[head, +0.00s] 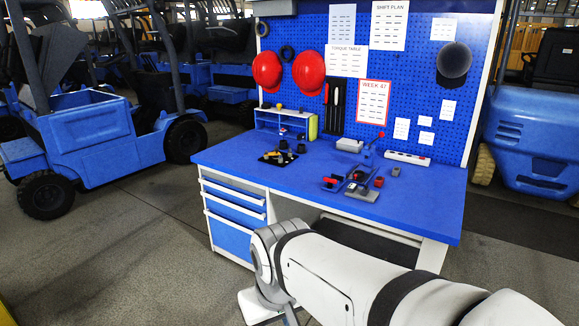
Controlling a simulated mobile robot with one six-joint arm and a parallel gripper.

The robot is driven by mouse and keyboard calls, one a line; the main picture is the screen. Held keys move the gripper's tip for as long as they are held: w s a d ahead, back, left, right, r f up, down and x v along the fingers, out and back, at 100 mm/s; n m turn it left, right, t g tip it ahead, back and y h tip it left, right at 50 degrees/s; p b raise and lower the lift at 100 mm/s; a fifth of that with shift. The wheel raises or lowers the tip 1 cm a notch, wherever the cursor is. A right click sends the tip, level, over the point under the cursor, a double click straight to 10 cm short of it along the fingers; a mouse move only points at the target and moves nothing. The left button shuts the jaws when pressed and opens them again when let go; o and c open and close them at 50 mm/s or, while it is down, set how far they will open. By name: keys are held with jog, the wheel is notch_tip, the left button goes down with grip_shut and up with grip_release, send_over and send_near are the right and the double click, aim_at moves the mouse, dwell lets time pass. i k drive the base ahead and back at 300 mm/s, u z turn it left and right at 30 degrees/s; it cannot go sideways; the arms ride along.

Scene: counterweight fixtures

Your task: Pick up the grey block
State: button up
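A small dark grey block (395,172) stands on the blue workbench top (430,205), right of the middle. My white arm reaches in from the lower right and bends down at the bottom of the head view, in front of the bench. The fingers of my gripper do not show. The block looks clear of my arm.
A light grey box (350,145) and a white power strip (407,158) lie behind the block. Red-and-dark parts (331,183) lie left of it. A black tray (278,157) with small parts and a small shelf (283,123) stand at left. The front right top is clear.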

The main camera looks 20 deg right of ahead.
aim_at(396, 170)
jog(key=u, duration=0.1)
jog(key=i, duration=2)
jog(key=z, duration=3.05)
jog(key=i, duration=1.45)
